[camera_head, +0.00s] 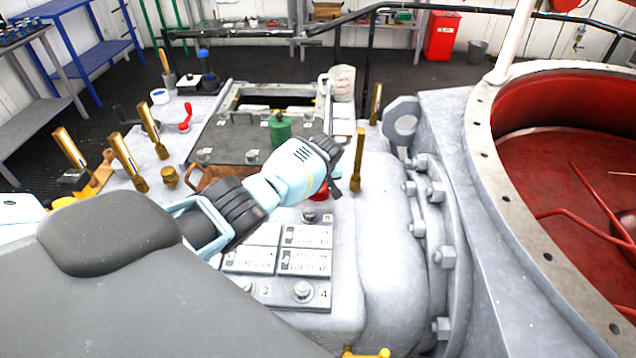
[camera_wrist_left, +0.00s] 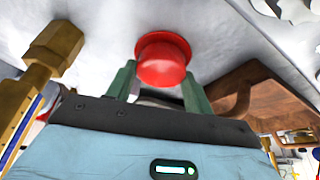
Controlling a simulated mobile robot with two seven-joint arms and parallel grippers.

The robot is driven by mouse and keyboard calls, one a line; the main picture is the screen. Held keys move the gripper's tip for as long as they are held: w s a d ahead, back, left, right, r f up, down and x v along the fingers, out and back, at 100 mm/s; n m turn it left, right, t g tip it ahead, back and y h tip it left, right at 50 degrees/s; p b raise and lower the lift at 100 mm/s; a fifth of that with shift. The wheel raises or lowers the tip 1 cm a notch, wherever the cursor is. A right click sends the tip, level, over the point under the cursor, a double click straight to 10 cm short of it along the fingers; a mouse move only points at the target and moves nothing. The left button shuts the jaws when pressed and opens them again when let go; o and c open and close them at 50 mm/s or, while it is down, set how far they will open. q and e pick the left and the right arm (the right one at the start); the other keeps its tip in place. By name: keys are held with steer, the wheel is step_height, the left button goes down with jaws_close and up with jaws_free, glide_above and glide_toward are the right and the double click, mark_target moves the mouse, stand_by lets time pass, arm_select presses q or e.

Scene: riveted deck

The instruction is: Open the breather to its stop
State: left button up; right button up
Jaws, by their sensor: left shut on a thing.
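My left gripper (camera_head: 322,180) reaches in from the left over the grey machine top, its light blue body hiding most of what is below it. In the left wrist view its two green fingers (camera_wrist_left: 158,84) are shut on a round red knob (camera_wrist_left: 163,60), which I take to be the breather. The knob sits against a pale grey surface. In the head view only a sliver of the red knob (camera_head: 322,194) shows beneath the gripper. How far it is turned cannot be told. My right gripper is not in view.
Brass posts (camera_head: 358,165) stand close to the gripper, one also in the left wrist view (camera_wrist_left: 42,65). A green canister (camera_head: 280,130) stands behind it. A brown curved piece (camera_wrist_left: 270,95) lies beside the fingers. A bolted flange (camera_head: 428,200) and red-lined round opening (camera_head: 560,150) are right.

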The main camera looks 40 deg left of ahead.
arm_select(q)
steer(key=n, duration=0.2)
steer(key=n+g+b, duration=0.1)
steer(key=n, duration=0.1)
steer(key=shift+f+g+y, duration=0.2)
steer(key=shift+g+y, duration=0.1)
steer(key=shift+r+n+g+b, duration=0.1)
steer(key=shift+n+g+b, duration=0.2)
steer(key=shift+n+b, duration=0.55)
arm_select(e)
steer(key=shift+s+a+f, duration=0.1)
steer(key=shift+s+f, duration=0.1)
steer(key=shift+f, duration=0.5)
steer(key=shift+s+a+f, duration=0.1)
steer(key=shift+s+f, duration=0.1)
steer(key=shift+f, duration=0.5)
arm_select(q)
steer(key=shift+n, duration=0.25)
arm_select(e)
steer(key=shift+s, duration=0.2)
arm_select(q)
steer(key=o, duration=1)
steer(key=shift+c, duration=0.2)
